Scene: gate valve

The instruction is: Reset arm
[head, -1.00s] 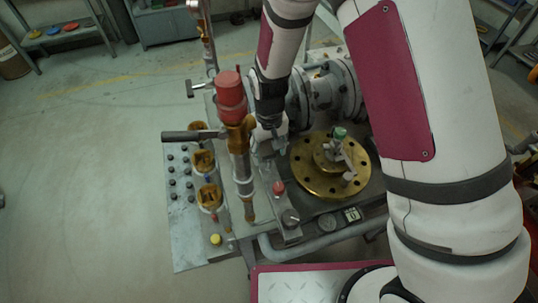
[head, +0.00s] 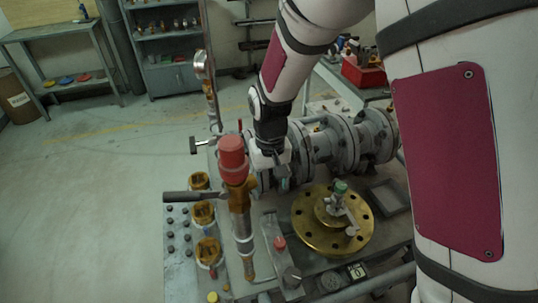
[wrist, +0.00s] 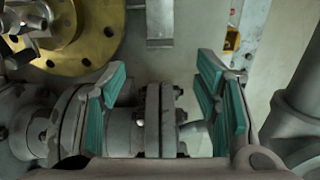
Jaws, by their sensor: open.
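My gripper (head: 277,172) hangs from my white and maroon arm above the bench, behind the red-capped brass valve fitting (head: 235,180) and left of the brass flange disc (head: 333,220). In the wrist view my gripper (wrist: 165,95) has its teal-padded fingers wide apart with nothing between them. A grey flanged pipe (wrist: 150,120) lies beyond the fingers in that view. The brass disc (wrist: 85,35) shows at its upper left. In the head view the grey gate valve piping (head: 335,145) runs behind and right of my gripper.
A perforated plate (head: 180,245) with several small knobs and brass parts lies at the bench's left. A gauge (head: 330,282) and a digital readout (head: 356,271) sit at the front. A red box (head: 363,72) stands on a back table. The floor at left (head: 80,200) is clear.

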